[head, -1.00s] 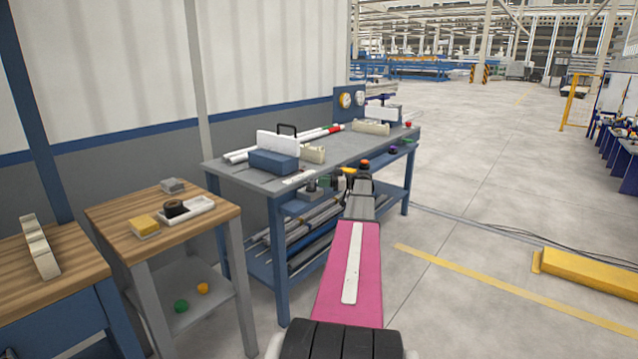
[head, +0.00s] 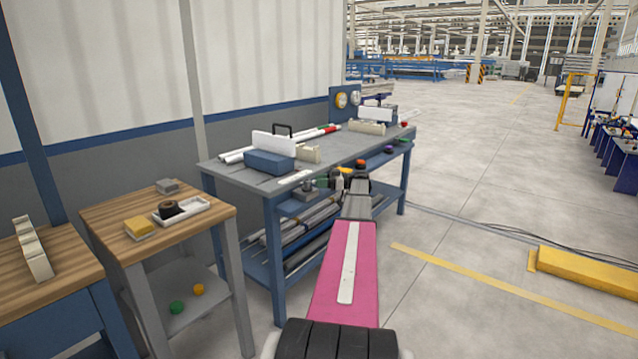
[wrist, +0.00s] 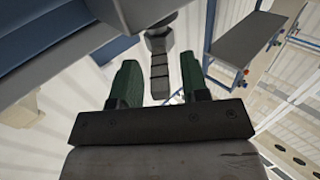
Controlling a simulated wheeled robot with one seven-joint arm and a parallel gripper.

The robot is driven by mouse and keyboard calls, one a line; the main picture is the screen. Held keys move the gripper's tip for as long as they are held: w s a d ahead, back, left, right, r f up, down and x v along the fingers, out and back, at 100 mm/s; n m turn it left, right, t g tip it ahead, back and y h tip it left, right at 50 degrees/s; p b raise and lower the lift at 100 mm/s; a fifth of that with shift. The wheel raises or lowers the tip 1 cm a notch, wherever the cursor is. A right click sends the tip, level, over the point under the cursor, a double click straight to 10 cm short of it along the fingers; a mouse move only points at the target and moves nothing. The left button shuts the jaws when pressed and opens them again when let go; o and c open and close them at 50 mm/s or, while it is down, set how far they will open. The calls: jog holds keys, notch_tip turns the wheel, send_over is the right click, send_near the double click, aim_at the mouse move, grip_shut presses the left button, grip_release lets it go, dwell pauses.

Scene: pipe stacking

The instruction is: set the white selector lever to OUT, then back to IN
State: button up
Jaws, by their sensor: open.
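My gripper (wrist: 158,62) is open in the wrist view, with one green finger on each side of a grey, ribbed, handle-like part (wrist: 160,78). This part hangs from a grey boss below a grey edge, and gaps show between it and both fingers. It looks grey in shadow, and I cannot tell for sure that it is the white selector lever. In the head view my gripper is at the bench's front edge, small and partly hidden by my arm. A grey block with a dark knob (head: 307,190) is just left of it. No IN or OUT marking is readable.
The grey workbench (head: 225,172) carries a blue block (head: 270,162), white pipes and a gauge panel (head: 345,103). Pipes lie on its lower shelf. A wooden table (head: 100,215) stands at left.

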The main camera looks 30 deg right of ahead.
jog(key=v, duration=1)
